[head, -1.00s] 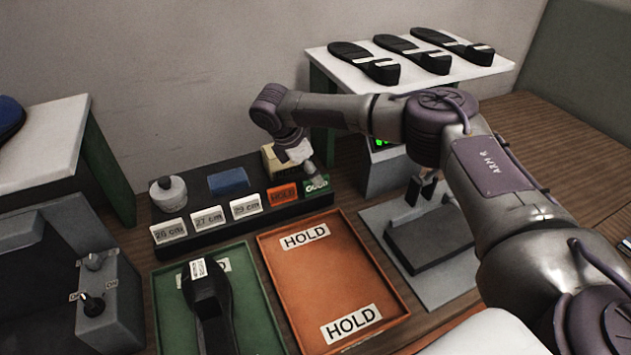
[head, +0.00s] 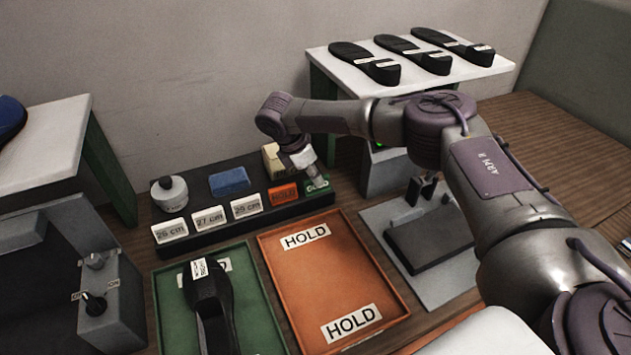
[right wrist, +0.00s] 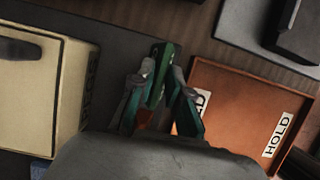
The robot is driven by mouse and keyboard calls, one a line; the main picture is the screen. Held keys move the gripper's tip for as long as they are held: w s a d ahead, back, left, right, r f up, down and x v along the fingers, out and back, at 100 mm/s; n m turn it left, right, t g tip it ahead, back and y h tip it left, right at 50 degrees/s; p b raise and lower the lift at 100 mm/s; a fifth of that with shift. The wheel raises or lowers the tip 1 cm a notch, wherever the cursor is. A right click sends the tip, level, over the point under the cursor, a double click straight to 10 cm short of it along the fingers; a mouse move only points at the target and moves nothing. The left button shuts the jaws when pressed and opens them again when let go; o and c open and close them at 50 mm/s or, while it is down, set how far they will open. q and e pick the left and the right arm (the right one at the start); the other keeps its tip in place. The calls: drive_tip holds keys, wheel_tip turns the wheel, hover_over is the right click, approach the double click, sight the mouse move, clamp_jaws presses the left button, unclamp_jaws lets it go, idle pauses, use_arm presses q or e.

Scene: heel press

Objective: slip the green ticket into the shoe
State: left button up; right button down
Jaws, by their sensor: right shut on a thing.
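The green ticket (head: 321,187) stands at the right end of the dark ticket rack, with its lettering partly hidden by my right gripper (head: 316,179). In the right wrist view the gripper (right wrist: 158,95) is shut on the green ticket (right wrist: 157,88), which shows between its fingers. I cannot tell whether the ticket is clear of its slot. The black shoe (head: 210,310) with a white label lies in the green tray (head: 262,318) at the front, left of the gripper. My left gripper is not in view.
The dark rack (head: 200,240) also holds white size cards, an orange HOLD ticket (head: 283,194), a bottle (head: 169,193), a blue block (head: 229,181) and a cream box (head: 272,158). The empty orange HOLD tray (head: 325,275) lies beside the green tray. A grey press stand (head: 430,245) is right.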

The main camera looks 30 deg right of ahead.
wheel_tip(320, 180, up, 10)
drive_tip(key=b, duration=0.2)
drive_tip(key=s+a+m+g+y, duration=0.1)
drive_tip(key=s+a+m, duration=0.2)
drive_tip(key=s+m, duration=0.2)
drive_tip(key=s+a+f+m+g+y, duration=0.1)
drive_tip(key=s+a+m+g+y, duration=0.1)
drive_tip(key=s+a+m, duration=0.2)
drive_tip(key=s+a+m+g+y, duration=0.1)
drive_tip(key=s+a+m, duration=0.2)
drive_tip(key=s+m, duration=0.5)
drive_tip(key=s, duration=0.3)
drive_tip(key=shift+s+a+f, duration=0.15)
drive_tip(key=shift+a+f, duration=0.15)
drive_tip(key=shift+f, duration=0.1)
